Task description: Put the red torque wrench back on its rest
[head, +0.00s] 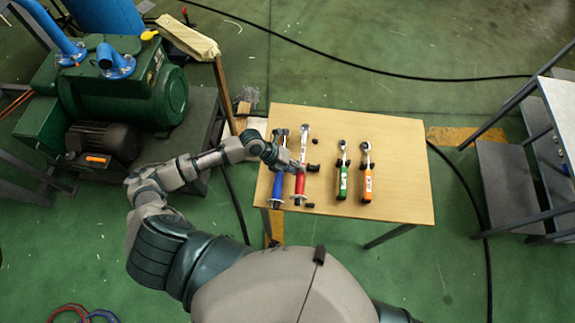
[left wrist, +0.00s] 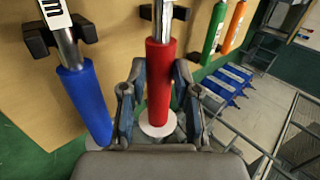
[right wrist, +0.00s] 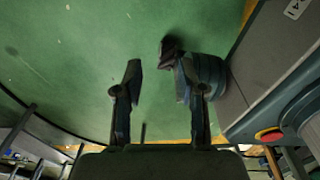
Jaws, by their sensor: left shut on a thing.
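The red torque wrench (head: 299,184) is at the left part of the wooden table, beside the blue wrench (head: 278,187). My left gripper (head: 293,166) reaches over it from the left. In the left wrist view, its fingers (left wrist: 160,84) are shut on the red handle (left wrist: 160,68), one on each side. A black rest (left wrist: 180,13) shows behind the wrench's metal shaft; I cannot tell whether the shaft touches it. My right gripper (right wrist: 158,80) is open and empty above the green floor, and out of the head view.
The green wrench (head: 342,172) and orange wrench (head: 367,176) lie to the right on the table (head: 405,165). The table's right side is clear. A green pump (head: 120,85) stands at left and a grey cart (head: 510,185) at right.

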